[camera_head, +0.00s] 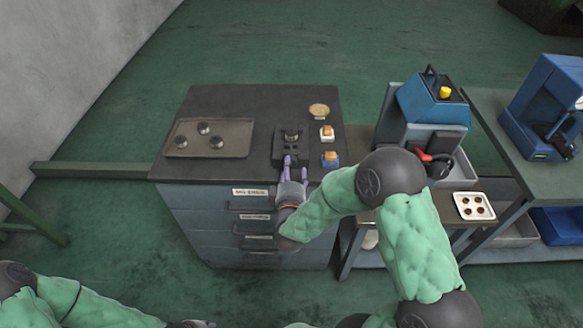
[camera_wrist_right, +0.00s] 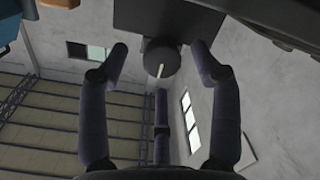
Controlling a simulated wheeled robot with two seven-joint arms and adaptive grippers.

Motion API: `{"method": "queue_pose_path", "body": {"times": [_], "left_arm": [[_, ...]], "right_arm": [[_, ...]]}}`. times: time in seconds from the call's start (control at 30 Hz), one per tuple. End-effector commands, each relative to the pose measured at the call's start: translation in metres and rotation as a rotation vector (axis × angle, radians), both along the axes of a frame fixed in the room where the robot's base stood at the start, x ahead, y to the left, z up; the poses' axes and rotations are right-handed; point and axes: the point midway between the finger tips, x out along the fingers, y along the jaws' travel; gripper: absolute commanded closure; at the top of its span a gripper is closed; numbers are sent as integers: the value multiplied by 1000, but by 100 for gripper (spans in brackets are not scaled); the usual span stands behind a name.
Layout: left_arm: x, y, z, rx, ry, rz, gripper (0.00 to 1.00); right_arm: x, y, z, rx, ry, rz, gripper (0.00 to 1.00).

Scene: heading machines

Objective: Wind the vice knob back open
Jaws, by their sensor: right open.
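The vice (camera_head: 291,136) is a small dark block with a round part on top, standing near the front right of the dark bench top. Its knob (camera_wrist_right: 163,62) is a black round piece with a pale marker line, seen in the right wrist view in front of a dark block. My right gripper (camera_head: 291,164) is at the front of the vice. In the right wrist view my right gripper (camera_wrist_right: 160,60) is open, its fingers spread on both sides of the knob with visible gaps. My left gripper (camera_head: 196,323) barely shows at the bottom edge, its fingers hidden.
A tray (camera_head: 178,145) with three dark round parts lies left of the vice. Right of it are a white block and a blue block, each with an orange-brown top (camera_head: 327,132) (camera_head: 330,156), and a round tan disc (camera_head: 319,110). A blue machine (camera_head: 425,103) stands farther right.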

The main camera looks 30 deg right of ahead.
Motion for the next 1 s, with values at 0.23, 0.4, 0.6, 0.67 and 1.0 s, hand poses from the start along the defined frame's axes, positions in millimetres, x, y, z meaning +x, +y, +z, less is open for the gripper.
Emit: {"method": "queue_pose_path", "body": {"times": [0.23, 0.4, 0.6, 0.67, 1.0], "left_arm": [[0, 0, 0, 0, 0, 0, 60], [0, 0, 0, 0, 0, 0, 60], [0, 0, 0, 0, 0, 0, 60], [0, 0, 0, 0, 0, 0, 60], [0, 0, 0, 0, 0, 0, 60]], "right_arm": [[-43, 28, 4, 0, 3, 5, 36], [-67, 42, 6, 1, 5, 4, 36], [-82, 50, 7, 1, 6, 3, 36], [-84, 51, 7, 1, 6, 2, 36], [-85, 51, 7, 0, 6, 0, 36]]}}
